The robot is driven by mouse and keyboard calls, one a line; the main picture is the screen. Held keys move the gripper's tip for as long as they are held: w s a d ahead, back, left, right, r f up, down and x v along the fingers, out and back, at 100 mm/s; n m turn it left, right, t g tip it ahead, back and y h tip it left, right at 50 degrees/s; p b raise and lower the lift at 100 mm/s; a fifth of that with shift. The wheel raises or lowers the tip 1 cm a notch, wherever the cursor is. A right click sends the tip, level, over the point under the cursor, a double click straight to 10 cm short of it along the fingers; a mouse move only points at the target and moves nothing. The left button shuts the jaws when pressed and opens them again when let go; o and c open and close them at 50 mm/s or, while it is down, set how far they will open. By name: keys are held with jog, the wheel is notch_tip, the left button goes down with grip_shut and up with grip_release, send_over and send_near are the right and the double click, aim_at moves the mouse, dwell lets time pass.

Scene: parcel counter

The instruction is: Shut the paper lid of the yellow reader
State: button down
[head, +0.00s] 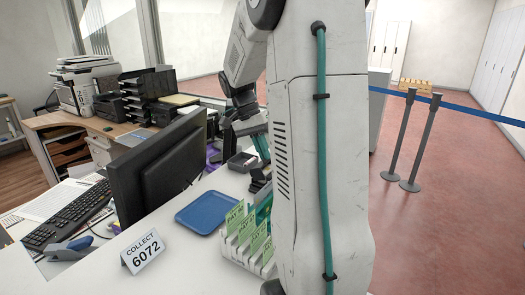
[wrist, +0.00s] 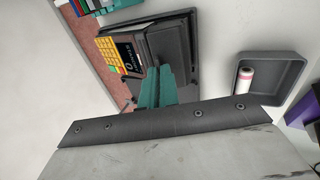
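The yellow reader (wrist: 112,55) shows in the wrist view as a dark device with yellow keys, a few red and green keys and a small lit screen. A dark grey panel (wrist: 170,38) beside the screen looks like its paper lid; it seems raised, but its exact angle is unclear. My gripper (wrist: 157,78) has teal fingers close together, with nothing seen between them. The fingertips overlap the reader's near side in this view; I cannot tell whether they touch. In the head view, my gripper (head: 261,147) hangs above the counter, and my arm hides part of the area.
A grey tray (wrist: 294,61) holds a paper roll (wrist: 245,78) beside the reader. A monitor (head: 150,170), blue tray (head: 205,212), leaflet rack (head: 243,250) and number sign (head: 143,252) stand on the counter. Bare counter lies between reader and grey tray.

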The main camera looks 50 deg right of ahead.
jog(key=shift+s+d+f+t, duration=0.1)
jog(key=shift+s+f+t, duration=0.05)
jog(key=shift+s+t, duration=0.75)
jog(key=shift+s+f+t, duration=0.3)
jog(key=shift+s+t, duration=0.2)
jog(key=shift+t, duration=0.6)
jog(key=shift+s+f+t, duration=0.1)
jog(key=shift+f+t, duration=0.1)
jog(key=shift+t, duration=0.3)
jog(key=c, duration=1.6)
grip_release()
jog(key=shift+c, duration=0.2)
jog(key=shift+r, duration=0.1)
notch_tip(320, 180, up, 8)
jog(key=shift+f, duration=0.2)
